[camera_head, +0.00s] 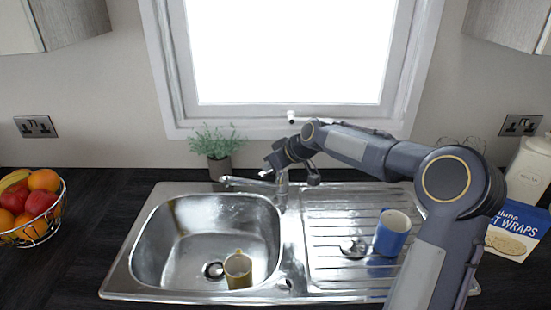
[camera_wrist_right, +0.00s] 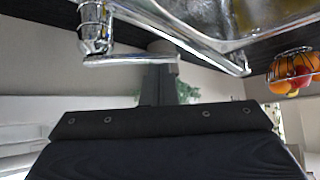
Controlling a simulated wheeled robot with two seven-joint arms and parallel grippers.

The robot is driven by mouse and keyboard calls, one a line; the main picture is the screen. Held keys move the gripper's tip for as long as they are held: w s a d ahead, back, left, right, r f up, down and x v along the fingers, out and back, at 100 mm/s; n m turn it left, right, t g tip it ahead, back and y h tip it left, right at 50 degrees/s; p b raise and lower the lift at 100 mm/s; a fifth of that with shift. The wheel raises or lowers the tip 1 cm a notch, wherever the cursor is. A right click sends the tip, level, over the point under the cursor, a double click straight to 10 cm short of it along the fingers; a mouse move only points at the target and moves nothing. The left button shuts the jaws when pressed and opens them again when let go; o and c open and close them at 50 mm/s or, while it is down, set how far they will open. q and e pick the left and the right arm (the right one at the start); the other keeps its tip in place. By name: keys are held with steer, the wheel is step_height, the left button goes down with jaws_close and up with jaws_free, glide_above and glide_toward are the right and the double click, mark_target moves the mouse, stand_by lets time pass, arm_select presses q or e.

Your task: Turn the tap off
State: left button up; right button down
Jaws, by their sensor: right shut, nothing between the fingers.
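The chrome tap (camera_head: 282,191) stands behind the steel sink (camera_head: 135,262), with its spout pointing left over the basin. My right gripper (camera_head: 272,163) is at the top of the tap, shut and empty. In the right wrist view, the tap body (camera_wrist_right: 95,28) is at upper left and its thin lever (camera_wrist_right: 130,61) runs right, towards my dark fingers (camera_wrist_right: 165,85). The lever end overlaps the fingers in that view; I cannot tell whether they touch. I cannot make out a water stream. My left gripper is not in view.
A yellow mug (camera_head: 238,270) stands in the basin, and a blue mug (camera_head: 392,233) on the drainer. A potted plant (camera_head: 216,148) is behind the spout. A fruit basket (camera_head: 30,208) is at left, a wraps box (camera_head: 515,232) at right. The window is behind.

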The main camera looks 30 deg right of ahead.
steer(key=b+v, duration=0.1)
steer(key=v, duration=0.7)
steer(key=s+a+f+m+g, duration=0.1)
steer(key=s+a+f+m, duration=0.1)
steer(key=s, duration=0.9)
steer(key=s+a+f+m, duration=0.2)
steer(key=s+a+f, duration=0.3)
steer(key=s, duration=0.6)
steer(key=s+a+f+m+g, duration=0.1)
steer(key=s+a+f, duration=0.2)
steer(key=s, duration=0.8)
steer(key=shift+a+f+m+g, duration=0.3)
steer(key=shift+a+f+m, duration=0.1)
steer(key=shift+a, duration=0.4)
